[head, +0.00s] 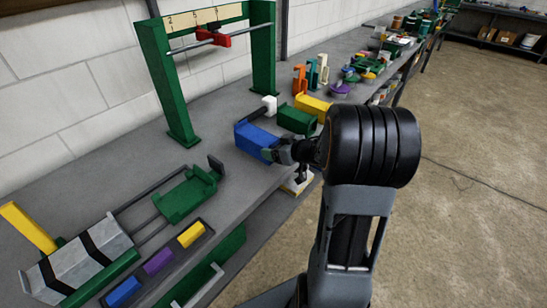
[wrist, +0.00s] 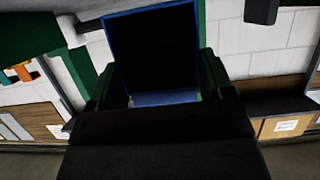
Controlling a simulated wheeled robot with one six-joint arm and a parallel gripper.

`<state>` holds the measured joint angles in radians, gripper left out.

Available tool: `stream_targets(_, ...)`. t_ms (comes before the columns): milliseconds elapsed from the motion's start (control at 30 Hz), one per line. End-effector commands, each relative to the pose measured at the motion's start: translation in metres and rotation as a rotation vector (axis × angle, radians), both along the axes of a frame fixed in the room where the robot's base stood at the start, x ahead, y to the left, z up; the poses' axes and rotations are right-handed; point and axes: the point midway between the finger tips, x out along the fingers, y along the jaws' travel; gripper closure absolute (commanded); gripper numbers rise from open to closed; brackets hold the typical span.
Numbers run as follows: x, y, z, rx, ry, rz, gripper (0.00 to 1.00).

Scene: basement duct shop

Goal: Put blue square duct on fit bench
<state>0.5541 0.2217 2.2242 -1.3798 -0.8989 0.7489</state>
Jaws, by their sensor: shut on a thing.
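The blue square duct (head: 252,139) is at the gripper end of my arm in the head view, over the grey bench (head: 215,165). Whether it touches the bench top cannot be told. In the wrist view the duct (wrist: 150,98) shows its square open end, with a blue rim and dark inside. My gripper (head: 274,153) is shut on the duct's near end. In the wrist view a dark finger stands on each side of it. I cannot tell from any label which part is the fit bench.
A green square duct (head: 296,119) and a yellow piece (head: 312,106) lie close behind the blue duct. A green gantry frame (head: 165,80) stands to its left. A green clamp fixture (head: 187,195) and a tray with coloured blocks (head: 158,261) are at front left.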

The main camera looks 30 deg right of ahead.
Motion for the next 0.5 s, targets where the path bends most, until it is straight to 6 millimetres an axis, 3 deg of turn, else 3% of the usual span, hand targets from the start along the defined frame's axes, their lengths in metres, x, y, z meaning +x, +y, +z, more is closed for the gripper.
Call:
stream_targets(300,0.007,0.006,-0.034,0.002,0.001,-0.002,0.56)
stream_targets(500,0.007,0.005,-0.040,0.000,-0.002,-0.001,0.56)
